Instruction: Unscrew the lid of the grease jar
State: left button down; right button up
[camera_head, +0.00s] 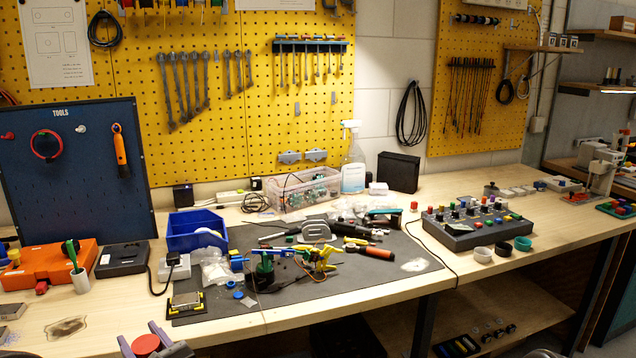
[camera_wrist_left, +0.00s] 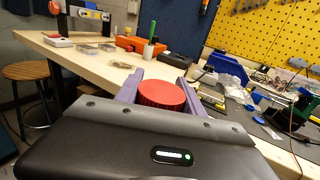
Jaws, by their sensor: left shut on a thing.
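My left gripper (camera_head: 141,337) is at the bottom left of the head view, in front of the bench's near edge. Its two purple fingers are shut on a round red lid (camera_head: 146,346), one finger on each side. In the left wrist view the red lid (camera_wrist_left: 162,94) shows a flat top and a ribbed rim between the fingers (camera_wrist_left: 160,78). The jar body is not visible; I cannot tell whether it is under the lid. My right gripper is not in view.
The wooden bench (camera_head: 110,305) runs behind the gripper. Near its left end are an orange case (camera_head: 45,262), a white cup with a green-handled tool (camera_head: 80,283) and a dark stain (camera_head: 65,327). A cluttered grey mat (camera_head: 385,285) lies in the middle. A stool (camera_wrist_left: 27,72) stands beside the bench.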

pick_arm(q)
jog(key=s+d+f, duration=0.3)
jog(key=d+f, duration=0.4)
jog(key=s+d+f+n+g+y, duration=0.1)
jog(key=s+d+f, duration=0.2)
jog(key=d+f, duration=0.4)
jog(key=shift+d+f, duration=0.2)
jog(key=shift+r, duration=0.1)
jog(key=shift+a+r+p, duration=0.1)
jog(key=shift+r+p, duration=0.5)
jog(key=shift+w, duration=0.1)
jog(key=w+d+f+m+t+h, duration=0.2)
jog(key=d+m+t+h, duration=0.4)
jog(key=d, duration=0.9)
jog(key=m+h, duration=0.2)
jog(key=h, duration=0.2)
jog(key=shift+d, duration=0.25)
